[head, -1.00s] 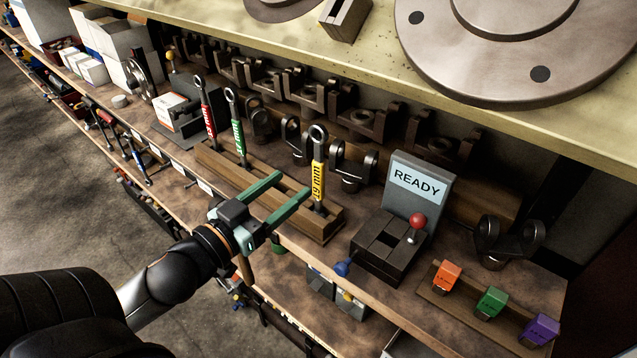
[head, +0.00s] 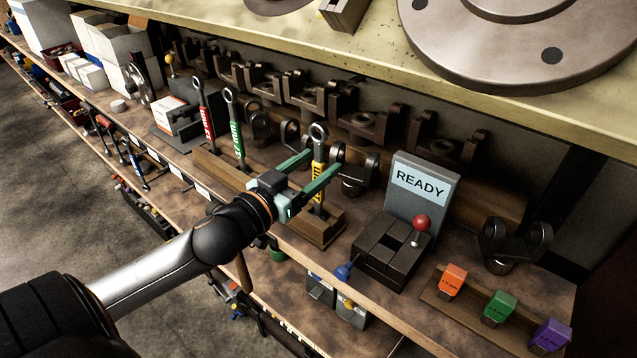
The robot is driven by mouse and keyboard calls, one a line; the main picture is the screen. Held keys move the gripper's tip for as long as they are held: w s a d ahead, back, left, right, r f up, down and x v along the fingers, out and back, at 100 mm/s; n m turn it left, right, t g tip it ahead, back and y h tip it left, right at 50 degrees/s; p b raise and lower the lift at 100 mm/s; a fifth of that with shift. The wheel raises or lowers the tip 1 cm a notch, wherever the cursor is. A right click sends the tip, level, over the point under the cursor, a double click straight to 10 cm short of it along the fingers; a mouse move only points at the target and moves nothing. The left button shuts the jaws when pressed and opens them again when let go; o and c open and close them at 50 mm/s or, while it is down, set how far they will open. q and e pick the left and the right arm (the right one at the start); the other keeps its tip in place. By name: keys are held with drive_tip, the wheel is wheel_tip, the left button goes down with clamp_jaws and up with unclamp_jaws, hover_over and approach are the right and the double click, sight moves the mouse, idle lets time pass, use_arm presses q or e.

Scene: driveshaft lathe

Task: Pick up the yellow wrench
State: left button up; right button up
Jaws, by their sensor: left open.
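The yellow wrench (head: 318,168) stands upright in a wooden rack (head: 328,232) on the shelf, its ring end up. A red wrench (head: 203,108) and a green wrench (head: 236,132) stand in the same rack to its left. My left gripper (head: 325,168) is open, its two green fingers reaching to the yellow wrench at handle height. The wrench appears to be between or right beside the fingers; I cannot tell if they touch it. My right gripper is not in view.
A grey READY sign box with a red-knobbed lever (head: 421,224) stands right of the rack. Orange, green and purple blocks (head: 498,306) sit farther right. Dark metal yokes (head: 372,125) line the back, under an upper shelf (head: 330,45) close above.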

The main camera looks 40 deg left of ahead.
use_arm(q)
drive_tip(key=w, duration=0.4)
drive_tip(key=shift+d+p, duration=0.2)
drive_tip(key=shift+p, duration=0.2)
clamp_jaws()
drive_tip(key=shift+r, duration=0.1)
idle(1.0)
